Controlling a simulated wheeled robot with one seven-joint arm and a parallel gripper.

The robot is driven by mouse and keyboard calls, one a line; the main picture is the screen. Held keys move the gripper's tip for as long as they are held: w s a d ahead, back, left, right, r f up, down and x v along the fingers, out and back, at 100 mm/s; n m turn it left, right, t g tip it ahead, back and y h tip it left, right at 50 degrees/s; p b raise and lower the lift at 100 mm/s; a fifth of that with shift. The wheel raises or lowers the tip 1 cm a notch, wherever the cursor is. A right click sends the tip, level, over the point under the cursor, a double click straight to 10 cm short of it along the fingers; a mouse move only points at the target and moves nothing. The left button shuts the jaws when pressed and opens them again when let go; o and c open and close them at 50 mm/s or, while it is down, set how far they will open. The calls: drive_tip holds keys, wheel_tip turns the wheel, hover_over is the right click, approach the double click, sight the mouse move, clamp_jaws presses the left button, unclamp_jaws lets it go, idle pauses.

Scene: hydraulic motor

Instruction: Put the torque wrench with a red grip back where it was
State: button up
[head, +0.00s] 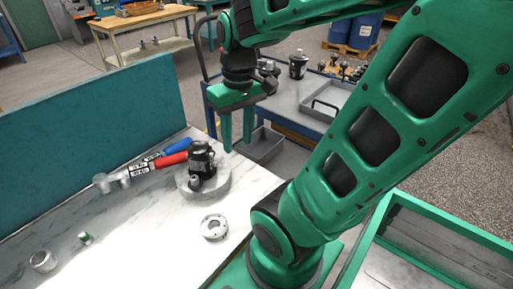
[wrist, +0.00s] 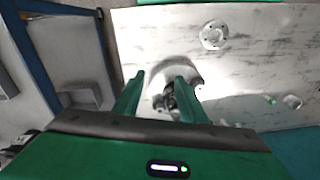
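The torque wrench with a red grip (head: 171,160) lies on the white marble-look bench (head: 125,235) in the head view, left of the motor. A blue-gripped wrench (head: 178,146) lies just behind it. The black hydraulic motor (head: 201,160) stands on a round grey base (head: 220,182). It also shows in the wrist view (wrist: 170,96), partly hidden by a finger. My gripper (head: 238,146) hangs fingers down, raised, right of the motor in the head view. Its fingers are apart and empty in the wrist view (wrist: 161,78). I cannot make out the red grip in the wrist view.
A ring flange (head: 214,227) and small metal parts (head: 43,261) lie on the bench. A teal panel (head: 90,130) borders its back. A blue trolley (head: 295,121) with a grey tray (head: 325,100) stands beyond. The bench's front middle is clear.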

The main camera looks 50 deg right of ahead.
drive_tip(key=s+d+f+m, duration=0.1)
drive_tip(key=s+m, duration=0.3)
drive_tip(key=s, duration=0.2)
drive_tip(key=shift+s+d+f+g, duration=0.15)
drive_tip(key=shift+d+f+g, duration=0.1)
drive_tip(key=shift+f+g, duration=0.1)
drive_tip(key=shift+w+f, duration=0.25)
drive_tip(key=shift+w, duration=0.4)
idle(0.4)
